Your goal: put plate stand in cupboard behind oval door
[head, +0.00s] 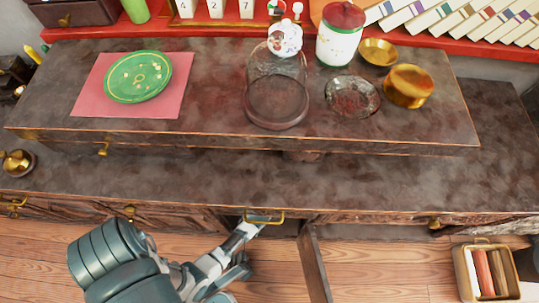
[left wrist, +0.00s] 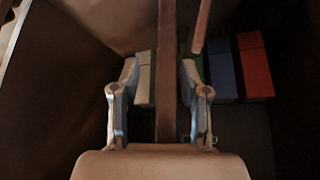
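In the head view my left arm reaches down to the cupboard front, and my left gripper (head: 248,230) is at a dark opening under the counter's front edge. A door (head: 316,265) stands swung open just right of it; I cannot tell if it is oval. In the left wrist view my left gripper (left wrist: 159,75) has its fingers apart, with gaps on both sides of a dark brown wooden bar (left wrist: 166,60). The bar may be part of the plate stand; its full shape is hidden. A second thin stick (left wrist: 202,25) shows to the right. My right gripper is not in view.
Inside the dark cupboard are white (left wrist: 143,75), blue (left wrist: 222,75) and red (left wrist: 254,65) blocks. A brass handle (head: 264,218) sits above my gripper. A green plate (head: 138,76), glass dome (head: 276,95) and brass bowls stand on the raised shelf. A box (head: 460,275) is at lower right.

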